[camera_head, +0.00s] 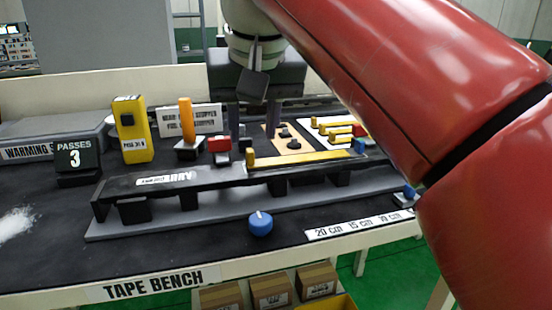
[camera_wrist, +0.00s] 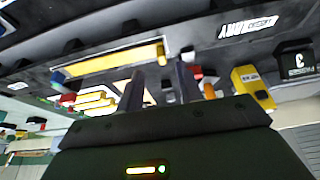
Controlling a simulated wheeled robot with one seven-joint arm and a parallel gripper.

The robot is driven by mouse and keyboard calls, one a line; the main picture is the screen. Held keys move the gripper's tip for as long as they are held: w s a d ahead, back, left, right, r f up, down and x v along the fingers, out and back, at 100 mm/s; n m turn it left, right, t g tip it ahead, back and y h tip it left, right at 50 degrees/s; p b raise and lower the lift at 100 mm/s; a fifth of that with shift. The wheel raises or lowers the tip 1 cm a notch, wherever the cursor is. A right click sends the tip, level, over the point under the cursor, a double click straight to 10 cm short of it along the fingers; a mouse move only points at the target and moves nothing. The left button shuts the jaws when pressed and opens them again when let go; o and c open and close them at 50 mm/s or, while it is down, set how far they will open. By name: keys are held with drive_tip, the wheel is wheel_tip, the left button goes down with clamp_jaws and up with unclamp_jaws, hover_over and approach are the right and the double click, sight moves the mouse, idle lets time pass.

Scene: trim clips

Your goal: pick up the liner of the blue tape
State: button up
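Several blue things show, and I cannot tell which is the liner of the blue tape. A small blue tab (camera_head: 360,146) sits near the right end of a long yellow strip (camera_head: 300,160); a blue patch also shows in the wrist view (camera_wrist: 57,88). Another small blue piece (camera_head: 409,191) lies on a pad at the bench's right, partly by my arm. My gripper (camera_head: 253,117) hangs above the back of the bench, left of the blue tab. Its two fingers stand apart with nothing seen between them, also in the wrist view (camera_wrist: 158,80).
A dark raised rail (camera_head: 175,188) runs across the black bench, with a blue knob (camera_head: 260,224) before it. A red block (camera_head: 219,144), an orange post (camera_head: 186,118), a yellow device (camera_head: 132,130) and a counter reading 3 (camera_head: 78,160) stand behind. My arm hides the right side.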

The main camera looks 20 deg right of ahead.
sight(250, 150)
drive_tip(key=x, duration=0.3)
drive_tip(key=shift+a+f, duration=0.15)
drive_tip(key=shift+f, duration=0.2)
clamp_jaws()
